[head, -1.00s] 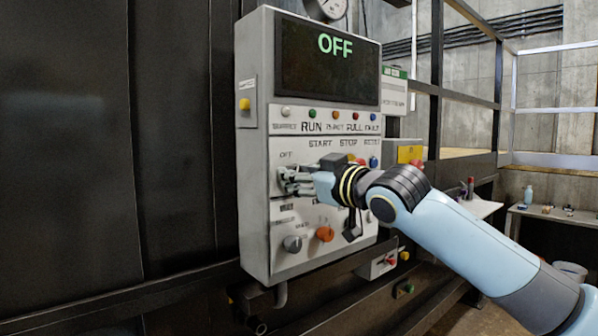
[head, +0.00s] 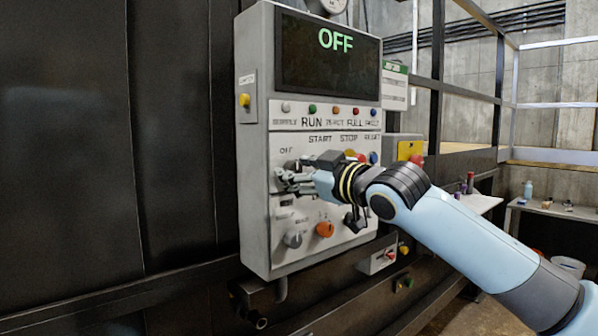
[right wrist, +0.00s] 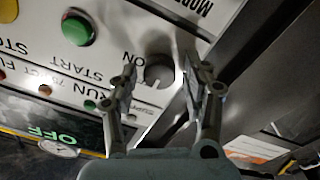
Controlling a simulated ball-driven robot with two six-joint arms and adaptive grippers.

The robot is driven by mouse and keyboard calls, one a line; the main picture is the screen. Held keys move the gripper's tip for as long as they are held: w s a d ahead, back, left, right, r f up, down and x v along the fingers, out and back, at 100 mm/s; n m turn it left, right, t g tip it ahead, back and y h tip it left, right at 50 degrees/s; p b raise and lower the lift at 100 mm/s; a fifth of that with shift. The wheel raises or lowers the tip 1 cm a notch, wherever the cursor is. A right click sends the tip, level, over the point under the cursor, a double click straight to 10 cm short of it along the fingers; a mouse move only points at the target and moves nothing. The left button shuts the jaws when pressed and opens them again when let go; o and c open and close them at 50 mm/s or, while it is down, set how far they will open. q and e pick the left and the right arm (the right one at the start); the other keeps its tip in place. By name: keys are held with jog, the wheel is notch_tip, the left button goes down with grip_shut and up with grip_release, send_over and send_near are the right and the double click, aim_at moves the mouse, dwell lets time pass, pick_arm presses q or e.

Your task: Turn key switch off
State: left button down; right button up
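The key switch (right wrist: 158,70) is a round dark knob on the light grey control panel (head: 259,190), next to an ON label in the right wrist view. In the head view my gripper largely covers it, under the OFF label. My right gripper (head: 284,181) is at the panel's left side. In the right wrist view the right gripper (right wrist: 163,78) is open, with one finger on each side of the switch and gaps visible between. The key's exact angle is hard to tell. The display (head: 330,55) reads OFF in green. My left gripper is not in view.
A green button (right wrist: 77,27) sits near the switch. Below the gripper are a grey knob (head: 292,239) and an orange knob (head: 325,229). A small box with a yellow button (head: 244,100) is on the panel's left side. Dark machine wall lies left; railings stand right.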

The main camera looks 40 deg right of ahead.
jog(key=shift+o, duration=0.2)
jog(key=shift+s, duration=0.15)
jog(key=s, duration=0.7)
jog(key=shift+s+d, duration=0.15)
jog(key=shift+d, duration=0.05)
dwell(0.3)
